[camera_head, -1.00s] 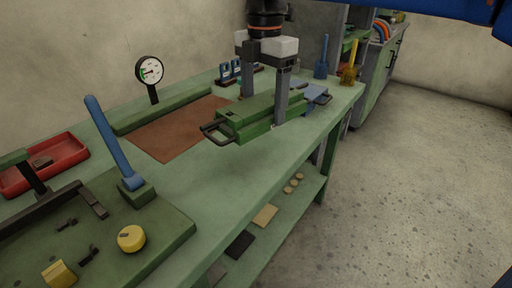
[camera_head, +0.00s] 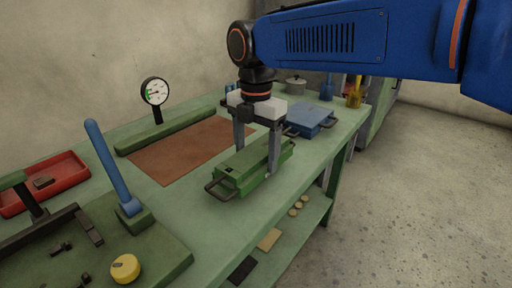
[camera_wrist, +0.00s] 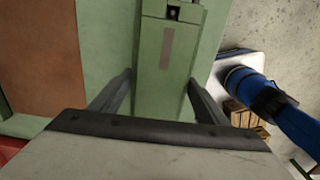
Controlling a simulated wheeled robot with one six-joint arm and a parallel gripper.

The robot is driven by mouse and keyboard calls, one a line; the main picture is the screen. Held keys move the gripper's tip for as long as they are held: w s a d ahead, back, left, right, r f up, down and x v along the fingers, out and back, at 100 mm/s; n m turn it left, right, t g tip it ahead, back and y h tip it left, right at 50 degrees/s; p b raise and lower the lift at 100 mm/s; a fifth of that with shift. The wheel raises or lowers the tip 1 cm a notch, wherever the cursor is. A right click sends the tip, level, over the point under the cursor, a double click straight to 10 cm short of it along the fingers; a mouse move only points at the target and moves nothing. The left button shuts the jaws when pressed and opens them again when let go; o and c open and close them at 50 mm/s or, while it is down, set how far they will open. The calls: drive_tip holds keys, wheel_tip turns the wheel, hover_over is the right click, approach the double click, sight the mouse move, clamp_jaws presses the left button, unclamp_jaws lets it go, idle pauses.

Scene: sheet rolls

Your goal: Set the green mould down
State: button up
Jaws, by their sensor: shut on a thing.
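The green mould (camera_head: 250,168) is a long green block with a dark loop handle at its near left end. It is at or just above the green bench top (camera_head: 190,215), near the front edge; I cannot tell whether it touches. My gripper (camera_head: 256,160) is shut on the mould, one finger on each long side. In the wrist view the mould (camera_wrist: 165,60) runs away from me between the two fingers (camera_wrist: 158,98). Its underside is hidden.
A brown mat (camera_head: 180,152) lies left of the mould, with a dial gauge (camera_head: 155,92) behind it. A blue mould (camera_head: 311,119) lies behind to the right. A blue lever (camera_head: 115,165) stands at left beside a red tray (camera_head: 50,180). A lower shelf (camera_head: 300,222) holds small pieces.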

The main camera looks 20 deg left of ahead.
drive_tip(key=shift+f, duration=1.75)
drive_tip(key=o, duration=2.1)
drive_tip(key=shift+f, duration=0.2)
drive_tip(key=shift+c, duration=0.2)
wheel_tip(320, 180, up, 12)
drive_tip(key=shift+r, duration=0.15)
